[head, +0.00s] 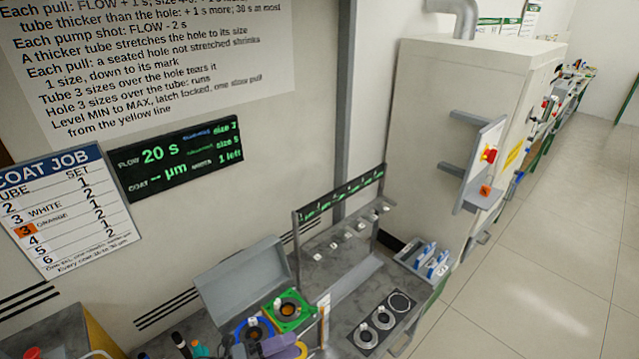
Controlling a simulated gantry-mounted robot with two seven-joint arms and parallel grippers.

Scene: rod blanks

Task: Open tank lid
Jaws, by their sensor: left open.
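A grey tank lid (242,281) stands raised and tilted back against the wall side of the bench. In front of it are a green square plate (304,318) with a dark ring and orange centre, and a blue ring (239,331) with an orange centre. The tank's inside is mostly hidden. My right gripper is not in view.
A rack (340,225) with several small pegs stands behind the bench. Round dark discs (377,320) lie on a panel to the right. A tall cabinet (425,125) with a red-button panel stands beyond. A lit display (175,158) hangs on the wall. Open floor lies at right.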

